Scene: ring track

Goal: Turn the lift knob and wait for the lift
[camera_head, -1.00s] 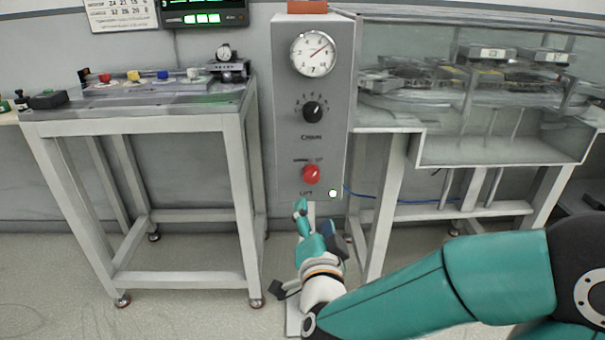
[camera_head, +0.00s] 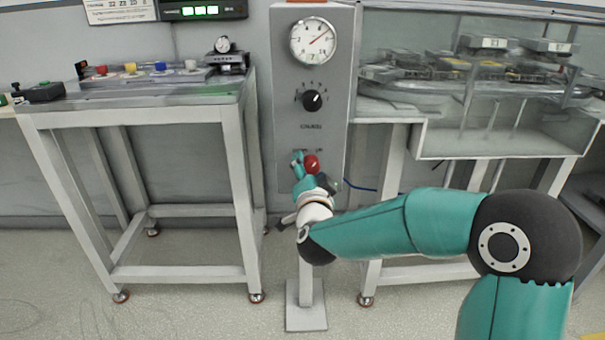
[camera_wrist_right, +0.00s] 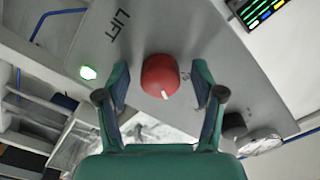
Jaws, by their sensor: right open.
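The red lift knob (camera_head: 311,164) is on the lower front of the grey control column (camera_head: 262,60). In the right wrist view the knob (camera_wrist_right: 160,76) has a white mark near its lower edge, and the word LIFT and a lit green lamp (camera_wrist_right: 88,72) are beside it. My right gripper (camera_head: 309,170) is up at the knob; in the wrist view its open fingers (camera_wrist_right: 160,88) stand on both sides of the knob, with visible gaps. My left gripper is not in view.
A black knob (camera_head: 312,100) and a round dial (camera_head: 313,41) are higher on the column. A table with colored buttons (camera_head: 130,117) stands left. A clear-walled case with trays (camera_head: 505,143) stands right. Floor in front is open.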

